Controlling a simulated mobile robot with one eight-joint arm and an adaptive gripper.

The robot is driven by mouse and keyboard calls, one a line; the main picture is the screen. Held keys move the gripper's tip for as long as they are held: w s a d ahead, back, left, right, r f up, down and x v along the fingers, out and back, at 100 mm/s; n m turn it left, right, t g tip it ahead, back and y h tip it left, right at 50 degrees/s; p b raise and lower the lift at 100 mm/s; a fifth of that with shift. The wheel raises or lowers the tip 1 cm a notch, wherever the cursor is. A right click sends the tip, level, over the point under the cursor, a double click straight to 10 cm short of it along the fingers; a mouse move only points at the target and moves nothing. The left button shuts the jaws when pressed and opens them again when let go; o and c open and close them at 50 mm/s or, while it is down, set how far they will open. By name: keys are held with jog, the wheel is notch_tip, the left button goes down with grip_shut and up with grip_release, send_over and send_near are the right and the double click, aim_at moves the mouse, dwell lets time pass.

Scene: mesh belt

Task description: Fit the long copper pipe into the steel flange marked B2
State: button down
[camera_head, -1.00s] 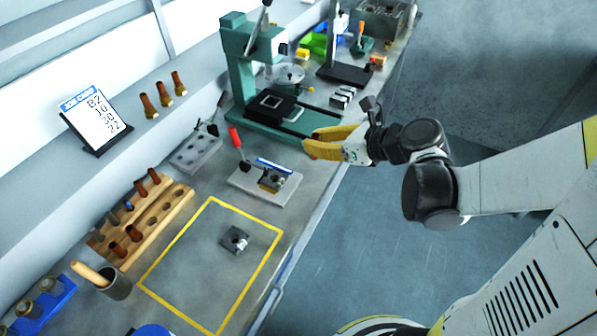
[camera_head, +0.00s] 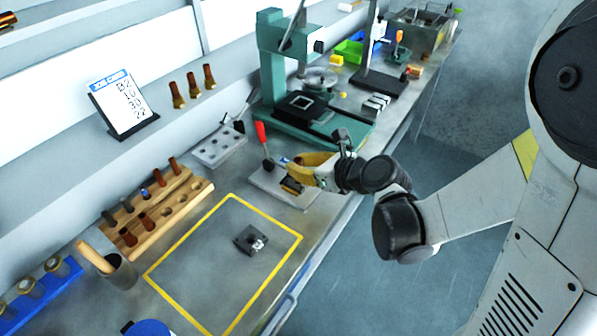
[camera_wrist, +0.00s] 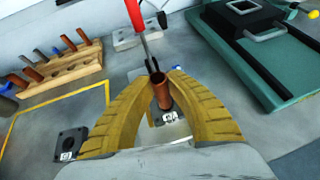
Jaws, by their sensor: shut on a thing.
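My gripper (camera_head: 291,170) has yellow fingers and is over the clamp fixture (camera_head: 262,178) with the red handle. In the wrist view its fingers (camera_wrist: 166,88) are shut on a copper pipe (camera_wrist: 163,94), whose hollow upper end shows. The pipe's lower end is just over or at a grey metal piece (camera_wrist: 172,118) in the fixture; I cannot tell whether it is inside. A dark square flange (camera_head: 250,240) lies inside the yellow outline, also in the wrist view (camera_wrist: 68,145). I cannot read B2 on either piece.
A wooden rack (camera_head: 163,213) with several pipes stands left. A job card (camera_head: 122,104) reading B2 and several copper fittings (camera_head: 193,86) stand on the shelf. The green press (camera_head: 275,75) is behind the fixture. The yellow-outlined area is otherwise clear.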

jog(key=shift+f, duration=0.55)
jog(key=shift+f, duration=0.2)
jog(key=c, duration=1.4)
grip_release()
jog(key=shift+r, duration=0.15)
